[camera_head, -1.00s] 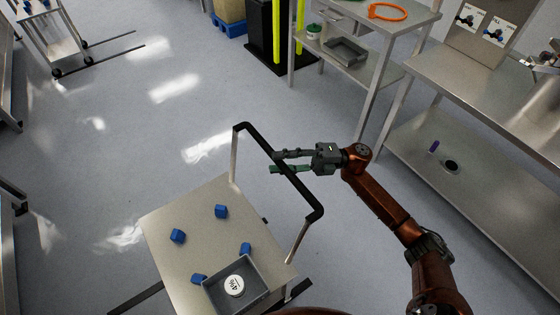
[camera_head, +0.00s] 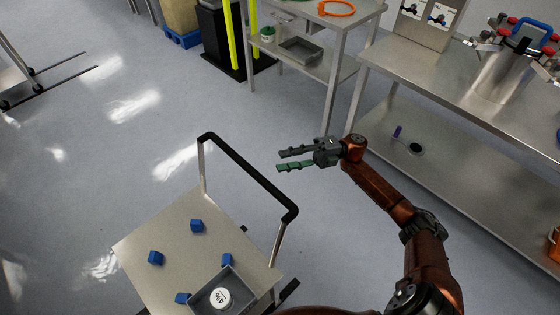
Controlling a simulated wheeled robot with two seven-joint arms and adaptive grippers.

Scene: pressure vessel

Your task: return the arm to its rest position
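My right arm reaches in from the lower right, bent at its joints, with the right gripper (camera_head: 279,160) at its end. The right gripper is open and empty, its two fingers apart and pointing left. It hangs over the floor, just right of the black push handle (camera_head: 248,172) of the cart (camera_head: 160,235), and appears clear of it. My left gripper is not in view.
On the cart lie several blue cubes (camera_head: 197,226) and a grey tray (camera_head: 246,292) with a white round item (camera_head: 220,299). A steel bench (camera_head: 440,82) with a pressure vessel (camera_head: 502,75) stands right. A shelf table (camera_head: 335,25) stands behind.

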